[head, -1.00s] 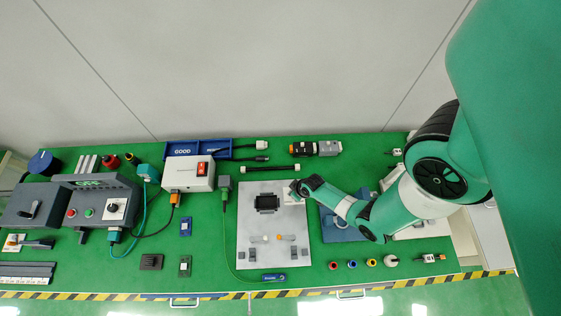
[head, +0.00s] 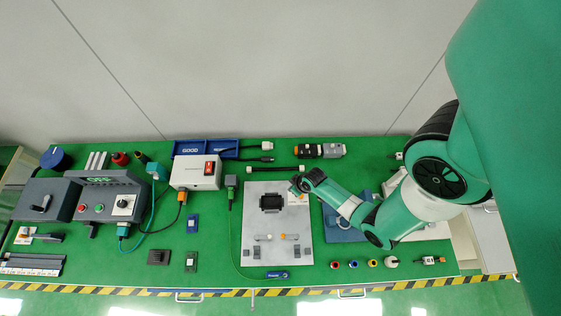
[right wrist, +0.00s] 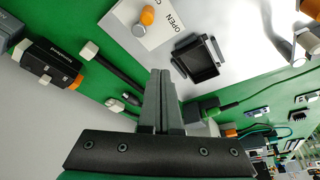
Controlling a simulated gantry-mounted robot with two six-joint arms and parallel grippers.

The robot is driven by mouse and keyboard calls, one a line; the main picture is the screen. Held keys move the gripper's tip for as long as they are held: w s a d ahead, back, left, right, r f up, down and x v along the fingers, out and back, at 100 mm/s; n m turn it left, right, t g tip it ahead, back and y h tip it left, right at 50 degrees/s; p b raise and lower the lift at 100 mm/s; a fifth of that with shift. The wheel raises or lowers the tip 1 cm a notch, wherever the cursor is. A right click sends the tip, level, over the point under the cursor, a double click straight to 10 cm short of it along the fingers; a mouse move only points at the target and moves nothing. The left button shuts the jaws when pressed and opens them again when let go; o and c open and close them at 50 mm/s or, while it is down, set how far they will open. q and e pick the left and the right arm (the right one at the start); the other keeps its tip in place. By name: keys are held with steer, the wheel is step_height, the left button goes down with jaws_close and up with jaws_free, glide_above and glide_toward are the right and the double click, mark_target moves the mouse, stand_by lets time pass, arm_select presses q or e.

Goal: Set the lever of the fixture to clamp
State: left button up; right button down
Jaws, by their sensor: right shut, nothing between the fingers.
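The fixture is a light grey plate (head: 262,222) with a black cradle (head: 271,202); the cradle also shows in the right wrist view (right wrist: 197,60). An orange-tipped lever with a silver round end (right wrist: 146,16) lies on a white label at the plate's corner. "OPEN" is readable on the label; the other word is cut off at the frame edge. My right gripper (head: 296,185) is over the plate's upper right corner, close to the lever. In the right wrist view its fingers (right wrist: 161,76) are together and empty, apart from the lever. My left gripper is not in view.
Small clamps (head: 288,237) stand on the plate's lower part. A black bar with white ends (head: 274,169) and a black and grey connector (head: 320,151) lie behind the plate. A white box with a red switch (head: 196,173) stands to the left. A green cable runs along the plate's left side.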

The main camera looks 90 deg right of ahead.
steer(key=shift+s+d+r+p, duration=0.15)
steer(key=shift+r+p, duration=0.1)
steer(key=shift+r, duration=0.3)
steer(key=shift+s+a+r+p, duration=0.1)
steer(key=shift+s+r+p, duration=0.15)
steer(key=shift+r, duration=0.3)
steer(key=shift+s+d+r+p, duration=0.1)
steer(key=shift+r+p, duration=0.2)
steer(key=shift+r, duration=0.25)
steer(key=shift+w, duration=0.1)
